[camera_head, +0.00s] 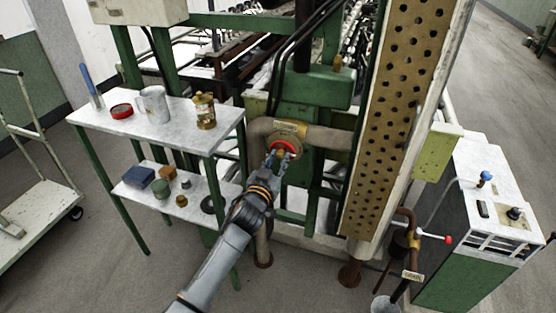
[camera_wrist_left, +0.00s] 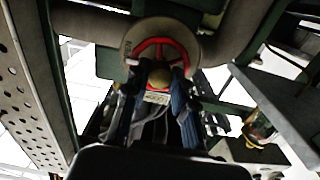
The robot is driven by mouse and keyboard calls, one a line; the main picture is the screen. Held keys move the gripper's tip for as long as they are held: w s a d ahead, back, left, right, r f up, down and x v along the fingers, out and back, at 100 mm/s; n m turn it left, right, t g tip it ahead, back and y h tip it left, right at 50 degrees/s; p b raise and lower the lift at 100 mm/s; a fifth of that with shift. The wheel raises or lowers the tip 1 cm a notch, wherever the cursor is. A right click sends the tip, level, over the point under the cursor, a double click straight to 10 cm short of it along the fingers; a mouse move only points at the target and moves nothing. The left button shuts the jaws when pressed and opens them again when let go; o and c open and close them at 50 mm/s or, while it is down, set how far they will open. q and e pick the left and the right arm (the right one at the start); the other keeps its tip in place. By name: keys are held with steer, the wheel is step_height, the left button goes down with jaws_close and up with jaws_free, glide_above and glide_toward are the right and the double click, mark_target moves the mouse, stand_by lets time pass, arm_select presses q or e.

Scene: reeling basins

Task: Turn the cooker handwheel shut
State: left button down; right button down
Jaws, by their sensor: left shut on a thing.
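The red cooker handwheel (camera_head: 286,147) sits on a brass-coloured valve on a thick grey pipe, in the middle of the head view. It also shows in the left wrist view (camera_wrist_left: 158,49), with a round brass-coloured hub and red rim and spokes. My left gripper (camera_head: 279,156) reaches up to the wheel from below and is shut on it. In the wrist view its two dark fingers (camera_wrist_left: 160,76) stand on either side of the hub and cover the wheel's lower part. My right gripper is not in view.
A perforated panel (camera_head: 397,110) rises close on the right. A drain valve with a red-tipped lever (camera_head: 432,236) is lower right.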

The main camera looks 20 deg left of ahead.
arm_select(q)
steer(key=m, duration=0.6)
steer(key=shift+m+p, duration=0.35)
steer(key=shift+m, duration=0.05)
steer(key=m, duration=0.4)
steer(key=shift+m, duration=0.3)
steer(key=m, duration=0.2)
steer(key=shift+r+m+p, duration=0.1)
steer(key=shift+m+p, duration=0.2)
steer(key=shift+p, duration=0.1)
steer(key=m+p, duration=0.1)
steer(key=m, duration=0.3)
steer(key=shift+m, duration=0.4)
steer(key=m, duration=0.2)
steer(key=shift+m+p, duration=0.4)
steer(key=m+p, duration=0.1)
steer(key=m, duration=0.3)
steer(key=shift+r, duration=0.1)
steer(key=shift+m+p, duration=0.4)
steer(key=shift+m, duration=0.6)
steer(key=shift+f+m, duration=0.25)
steer(key=shift+m, duration=0.25)
steer(key=c, duration=1.2)
jaws_free()
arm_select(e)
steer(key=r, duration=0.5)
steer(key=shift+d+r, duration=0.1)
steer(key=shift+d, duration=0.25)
